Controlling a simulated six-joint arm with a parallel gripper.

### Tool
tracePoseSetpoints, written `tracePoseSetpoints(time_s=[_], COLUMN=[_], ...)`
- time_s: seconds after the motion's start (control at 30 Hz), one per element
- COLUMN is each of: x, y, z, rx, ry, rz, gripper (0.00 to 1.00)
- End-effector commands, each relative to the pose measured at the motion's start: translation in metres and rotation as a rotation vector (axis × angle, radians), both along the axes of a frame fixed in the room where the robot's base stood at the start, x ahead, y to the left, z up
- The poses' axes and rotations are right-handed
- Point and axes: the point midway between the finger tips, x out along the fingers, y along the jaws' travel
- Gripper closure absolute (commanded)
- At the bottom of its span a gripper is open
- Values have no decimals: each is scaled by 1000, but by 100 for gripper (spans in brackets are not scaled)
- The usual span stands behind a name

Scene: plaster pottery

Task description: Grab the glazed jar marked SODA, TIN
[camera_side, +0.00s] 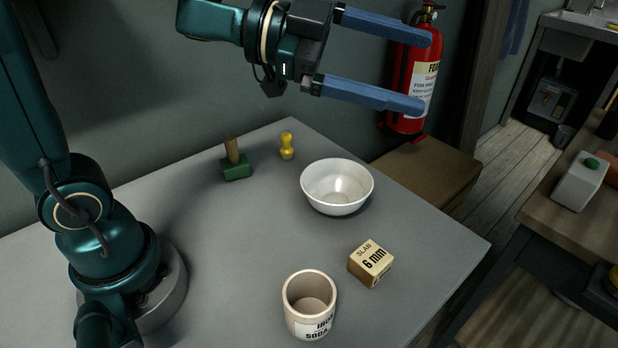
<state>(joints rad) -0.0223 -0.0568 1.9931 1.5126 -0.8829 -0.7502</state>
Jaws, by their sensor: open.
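A pale beige, open-topped jar (298,318) stands upright near the front of the grey table. Its white label is partly turned away; I read "SODA" on the lower line and what looks like "IRO..." above it. I cannot make out "TIN". The jar looks empty inside. My gripper (426,73) is high up at the top of the view, well above the table and far from the jar. Its two blue fingers are spread wide, point right, and hold nothing.
On the grey table (220,270) are a wooden block (371,263) marked "SLAB 6 mm", a white bowl (337,187), a green stamp-like tool (236,170) and a yellow knob-like piece (286,146). A red fire extinguisher (408,120) hangs behind my gripper. The table left of the jar is clear.

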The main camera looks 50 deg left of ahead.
Motion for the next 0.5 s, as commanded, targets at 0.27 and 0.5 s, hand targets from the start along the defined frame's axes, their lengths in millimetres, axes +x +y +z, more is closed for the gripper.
tracePoseSetpoints(time_s=[0.27, 0.5], x=[-78, -135], y=[-23, -9], z=[-51, -71], rx=[50, 85], ry=[273, 511], rz=[-467, -732], gripper=[0, 0])
